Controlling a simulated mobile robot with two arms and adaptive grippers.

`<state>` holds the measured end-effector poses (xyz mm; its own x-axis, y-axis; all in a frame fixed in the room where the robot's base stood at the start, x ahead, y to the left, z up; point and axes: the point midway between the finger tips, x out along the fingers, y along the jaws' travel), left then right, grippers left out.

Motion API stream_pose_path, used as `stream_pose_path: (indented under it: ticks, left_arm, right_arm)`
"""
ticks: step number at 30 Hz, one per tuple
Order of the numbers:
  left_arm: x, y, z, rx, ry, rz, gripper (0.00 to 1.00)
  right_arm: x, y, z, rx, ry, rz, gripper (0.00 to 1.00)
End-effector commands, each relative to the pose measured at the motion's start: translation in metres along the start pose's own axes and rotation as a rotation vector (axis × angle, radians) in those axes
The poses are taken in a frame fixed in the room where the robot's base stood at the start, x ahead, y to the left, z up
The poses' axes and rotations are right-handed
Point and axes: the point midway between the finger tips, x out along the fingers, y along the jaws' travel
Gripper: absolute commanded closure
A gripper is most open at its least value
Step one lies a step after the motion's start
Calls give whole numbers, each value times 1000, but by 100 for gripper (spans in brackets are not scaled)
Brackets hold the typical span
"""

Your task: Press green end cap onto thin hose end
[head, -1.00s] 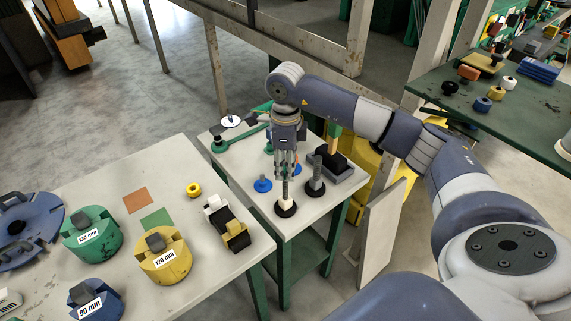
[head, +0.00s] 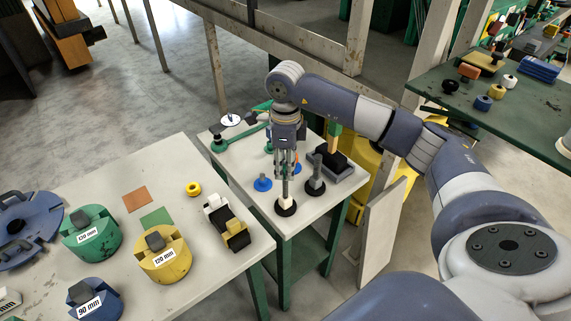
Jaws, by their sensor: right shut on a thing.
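My right gripper (head: 285,172) points straight down over the small pale table (head: 321,207). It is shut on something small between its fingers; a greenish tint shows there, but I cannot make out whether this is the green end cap. Directly below the fingers is a thin upright grey piece (head: 285,190) with a pale lower part, standing in a round black base (head: 286,209). The fingertips overlap the top of this piece in the picture, so I cannot tell whether they touch. I cannot pick out the thin hose end for sure. My left gripper is out of view.
Beside the gripper are a blue disc-based piece (head: 262,184) and a grey post on a dark base (head: 316,186). A black-and-grey block (head: 338,167) stands behind.

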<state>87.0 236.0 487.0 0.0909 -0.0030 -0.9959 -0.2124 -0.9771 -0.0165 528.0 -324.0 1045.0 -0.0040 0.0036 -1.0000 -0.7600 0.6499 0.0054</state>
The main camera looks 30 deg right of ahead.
Motion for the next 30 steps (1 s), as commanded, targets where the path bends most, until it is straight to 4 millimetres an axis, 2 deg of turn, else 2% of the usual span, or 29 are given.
stream_pose_path:
  ticks: [30]
  left_arm:
    - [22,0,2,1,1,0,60]
  right_arm:
    - [27,0,0,1,0,0,84]
